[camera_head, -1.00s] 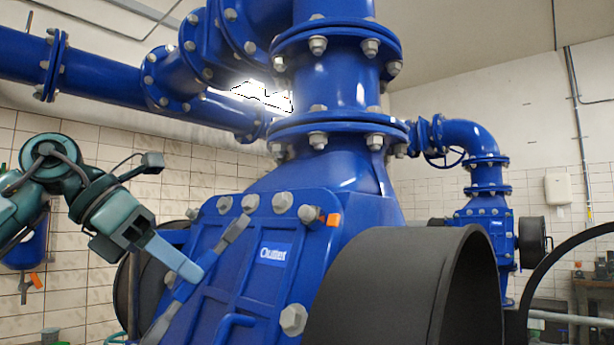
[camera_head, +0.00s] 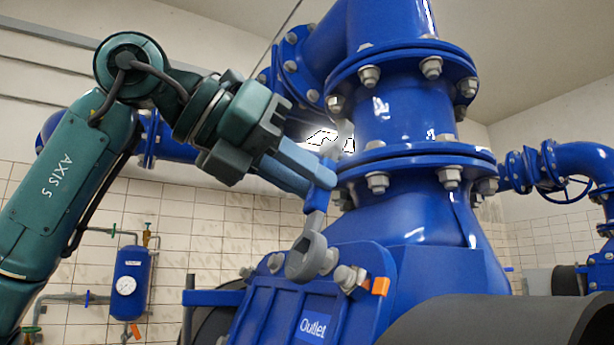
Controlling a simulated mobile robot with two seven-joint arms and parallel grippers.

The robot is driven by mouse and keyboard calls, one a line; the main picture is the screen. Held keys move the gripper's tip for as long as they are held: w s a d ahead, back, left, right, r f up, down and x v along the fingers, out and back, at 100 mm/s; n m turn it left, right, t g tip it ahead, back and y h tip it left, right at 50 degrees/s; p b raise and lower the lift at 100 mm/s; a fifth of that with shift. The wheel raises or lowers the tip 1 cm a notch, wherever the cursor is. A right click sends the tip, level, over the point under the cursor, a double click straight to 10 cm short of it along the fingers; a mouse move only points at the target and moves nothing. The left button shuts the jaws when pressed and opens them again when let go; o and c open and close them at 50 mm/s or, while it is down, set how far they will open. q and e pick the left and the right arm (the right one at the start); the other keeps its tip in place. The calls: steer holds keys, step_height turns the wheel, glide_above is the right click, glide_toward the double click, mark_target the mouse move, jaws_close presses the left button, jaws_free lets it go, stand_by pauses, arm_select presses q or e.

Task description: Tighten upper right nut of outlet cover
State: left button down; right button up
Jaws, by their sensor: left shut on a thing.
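My left gripper (camera_head: 318,180) reaches in from the left, above the outlet cover. It is shut on the blue handle of a grey wrench (camera_head: 307,254). The outlet cover (camera_head: 262,312) is a blue ribbed plate labelled "Outlet". Its upper right nut (camera_head: 349,278) is grey, beside an orange tag (camera_head: 380,286). The wrench head is just left of that nut and partly covers another nut; whether it touches either cannot be told. My right gripper is not in view.
A flanged blue pipe (camera_head: 392,110) with bolts rises close to the right of the gripper. A large dark cylinder (camera_head: 490,315) fills the lower right. A small blue tank with a gauge (camera_head: 130,283) is on the tiled wall at left.

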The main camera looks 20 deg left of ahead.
arm_select(q)
steer(key=shift+x, duration=1.9)
steer(key=shift+x, duration=1.15)
steer(key=shift+s+d+r+m+p, duration=0.25)
steer(key=shift+s+d+m+p, duration=0.2)
steer(key=shift+m, duration=0.45)
steer(key=shift+s+d+f+m+p, duration=0.2)
steer(key=shift+s+d+m, duration=0.35)
steer(key=shift+m, duration=0.6)
steer(key=shift+s+d+f+m+p, duration=0.15)
steer(key=shift+s+d+m, duration=0.4)
steer(key=shift+m, duration=0.6)
steer(key=shift+w+a+r+n, duration=0.1)
steer(key=shift+w+a+n, duration=0.2)
steer(key=shift+n, duration=0.2)
steer(key=shift+s+a+r, duration=0.2)
steer(key=shift+s+a, duration=0.1)
steer(key=shift+s, duration=0.05)
